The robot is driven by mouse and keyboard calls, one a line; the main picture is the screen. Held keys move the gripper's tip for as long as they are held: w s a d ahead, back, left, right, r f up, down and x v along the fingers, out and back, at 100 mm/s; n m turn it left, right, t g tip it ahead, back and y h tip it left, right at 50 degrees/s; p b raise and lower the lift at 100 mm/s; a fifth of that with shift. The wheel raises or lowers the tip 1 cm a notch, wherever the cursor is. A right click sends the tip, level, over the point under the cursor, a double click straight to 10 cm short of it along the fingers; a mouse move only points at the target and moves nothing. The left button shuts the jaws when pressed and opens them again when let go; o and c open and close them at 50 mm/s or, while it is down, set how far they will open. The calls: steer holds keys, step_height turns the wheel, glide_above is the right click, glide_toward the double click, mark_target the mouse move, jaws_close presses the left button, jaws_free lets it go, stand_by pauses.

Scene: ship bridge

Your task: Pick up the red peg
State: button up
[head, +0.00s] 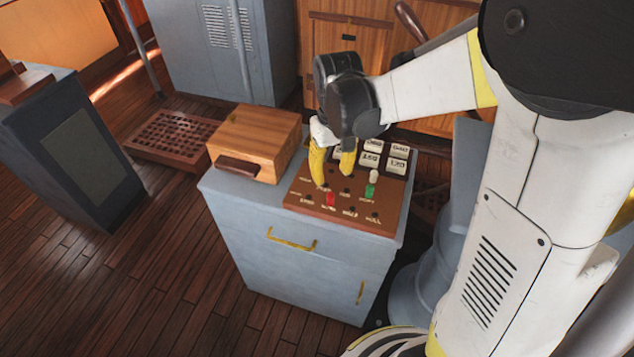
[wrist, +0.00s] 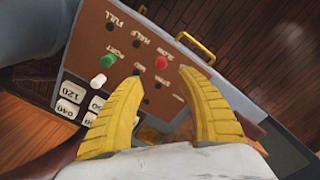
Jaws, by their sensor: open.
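The red peg (head: 330,199) stands in the front part of a brown panel (head: 302,192) on a grey cabinet. It also shows in the wrist view (wrist: 161,63), beyond my fingertips and apart from them. My gripper (head: 333,180) is over the panel with its yellow fingers pointing down. In the wrist view my gripper (wrist: 161,70) has its two fingers spread with nothing between them. A green peg (head: 369,190) and a white peg (head: 373,176) stand to the right of the red one; the wrist view shows the green (wrist: 108,62) and white (wrist: 98,80) pegs at left.
The panel has several labelled holes and numbered white tiles (head: 398,151). A wooden box (head: 257,138) sits left of the panel on the grey cabinet (head: 275,270), which has brass handles. A dark console (head: 75,150) stands far left. Wooden floor is open at front left.

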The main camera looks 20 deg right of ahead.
mark_target(331, 193)
steer(key=f, duration=0.3)
steer(key=shift+s+d+f+b, duration=0.1)
steer(key=shift+d+f+b, duration=0.1)
steer(key=shift+b, duration=0.2)
steer(key=f, duration=0.2)
steer(key=f+b, duration=0.1)
steer(key=f, duration=0.1)
steer(key=f+b, duration=0.1)
steer(key=f, duration=0.1)
steer(key=shift+s+a, duration=0.15)
steer(key=shift+a, duration=0.15)
steer(key=c, duration=0.9)
